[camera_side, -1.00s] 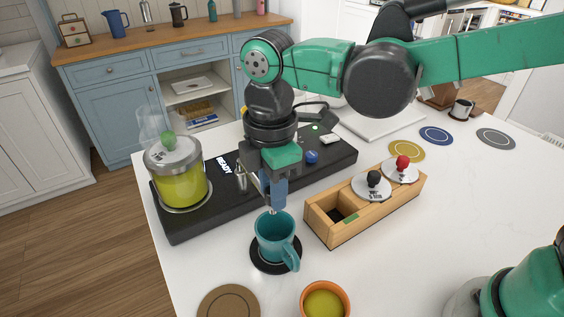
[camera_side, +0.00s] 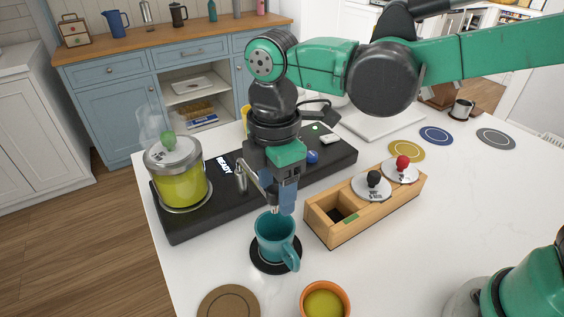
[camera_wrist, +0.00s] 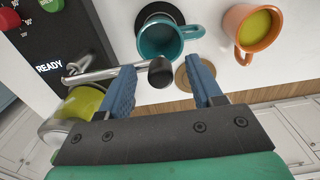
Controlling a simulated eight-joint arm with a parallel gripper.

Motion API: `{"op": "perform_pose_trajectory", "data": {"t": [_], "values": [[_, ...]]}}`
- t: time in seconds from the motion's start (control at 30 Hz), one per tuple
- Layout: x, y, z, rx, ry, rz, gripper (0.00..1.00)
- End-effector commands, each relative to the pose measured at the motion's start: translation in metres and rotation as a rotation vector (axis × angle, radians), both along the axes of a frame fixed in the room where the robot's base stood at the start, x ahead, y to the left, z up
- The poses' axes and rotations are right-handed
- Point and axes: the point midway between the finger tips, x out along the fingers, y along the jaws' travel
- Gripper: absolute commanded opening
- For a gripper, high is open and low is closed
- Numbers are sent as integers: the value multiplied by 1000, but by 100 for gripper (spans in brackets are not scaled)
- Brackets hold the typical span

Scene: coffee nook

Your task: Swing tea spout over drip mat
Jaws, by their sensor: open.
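The tea spout is a thin silver tube (camera_wrist: 98,75) with a black end (camera_wrist: 160,72). In the wrist view the black end lies between the blue fingers of my open gripper (camera_wrist: 178,71); contact is unclear. In the side view the spout (camera_side: 251,178) runs from its post towards my gripper (camera_side: 284,206), which hides its end. A black round mat (camera_side: 258,263), likely the drip mat, lies just below my gripper with a teal mug (camera_side: 273,238) upright on it. The mat (camera_wrist: 151,11) and mug (camera_wrist: 158,38) also show in the wrist view.
A black station (camera_side: 190,228) marked READY carries a pot of yellow-green liquid (camera_side: 180,188). A wooden box (camera_side: 340,235) with two knobbed lids stands right of the mug. An orange cup (camera_side: 345,290) and brown coaster (camera_side: 228,304) are at the front.

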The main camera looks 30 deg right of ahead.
Motion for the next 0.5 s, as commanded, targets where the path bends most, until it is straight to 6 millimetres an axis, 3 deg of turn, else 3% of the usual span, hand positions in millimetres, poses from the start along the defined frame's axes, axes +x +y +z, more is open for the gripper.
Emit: {"op": "perform_pose_trajectory", "data": {"t": [0.17, 0.5], "values": [[0, 0, 11, 0, 0, 0, 59], [0, 0, 52, 0, 0, 0, 59]]}}
